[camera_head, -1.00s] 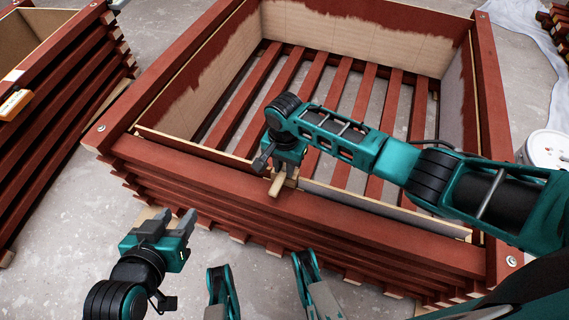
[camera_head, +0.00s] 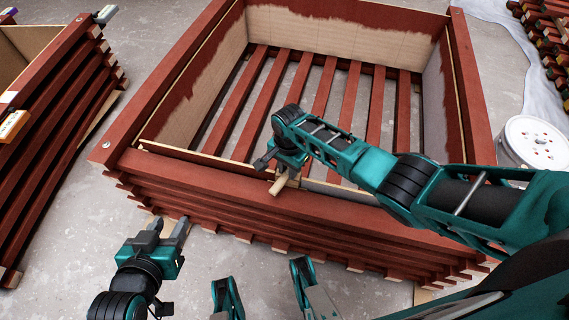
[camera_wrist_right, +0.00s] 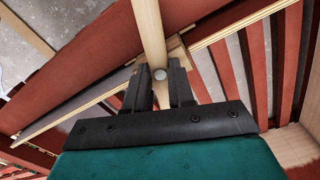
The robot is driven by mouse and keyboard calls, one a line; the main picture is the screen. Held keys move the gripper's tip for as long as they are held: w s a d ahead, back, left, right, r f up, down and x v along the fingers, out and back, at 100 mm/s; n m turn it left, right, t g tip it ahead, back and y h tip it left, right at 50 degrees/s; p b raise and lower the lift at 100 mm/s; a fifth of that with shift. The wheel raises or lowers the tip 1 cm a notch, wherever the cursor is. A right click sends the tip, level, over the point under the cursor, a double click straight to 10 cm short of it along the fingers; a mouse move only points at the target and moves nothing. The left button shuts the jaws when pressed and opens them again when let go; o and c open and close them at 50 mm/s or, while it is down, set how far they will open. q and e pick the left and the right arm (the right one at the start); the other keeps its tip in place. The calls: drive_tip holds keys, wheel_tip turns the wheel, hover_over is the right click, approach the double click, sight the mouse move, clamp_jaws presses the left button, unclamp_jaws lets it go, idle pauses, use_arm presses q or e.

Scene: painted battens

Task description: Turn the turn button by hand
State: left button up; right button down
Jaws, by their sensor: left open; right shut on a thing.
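The turn button is a small pale wooden bar (camera_head: 279,186) on the near top rail of the red-painted slatted crate (camera_head: 230,180). In the right wrist view the pale bar (camera_wrist_right: 150,30) runs up from between the fingers, with a round metal screw head showing. My right gripper (camera_head: 284,170) is shut on the bar, a finger on each side of it; it also shows in the right wrist view (camera_wrist_right: 162,85). The bar lies across the rail; its far end is partly hidden by the gripper. My left gripper (camera_head: 168,228) is open and empty, in front of the crate.
A second red slatted crate (camera_head: 55,100) stands at the left, with an orange-and-white object (camera_head: 12,126) on its rim. A white bucket (camera_head: 535,145) stands at the right, by pale sheeting (camera_head: 520,45). The concrete floor (camera_head: 75,220) between the crates is clear.

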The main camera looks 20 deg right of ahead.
drive_tip(key=shift+r+m+p, duration=0.15)
drive_tip(key=shift+m+p, duration=0.45)
drive_tip(key=shift+m, duration=0.1)
drive_tip(key=m+p, duration=0.1)
drive_tip(key=m, duration=0.2)
drive_tip(key=shift+m, duration=0.4)
drive_tip(key=m+p, duration=0.1)
drive_tip(key=m, duration=0.6)
drive_tip(key=shift+f, duration=0.2)
drive_tip(key=shift+m, duration=0.6)
drive_tip(key=c, duration=1)
unclamp_jaws()
drive_tip(key=shift+o, duration=0.2)
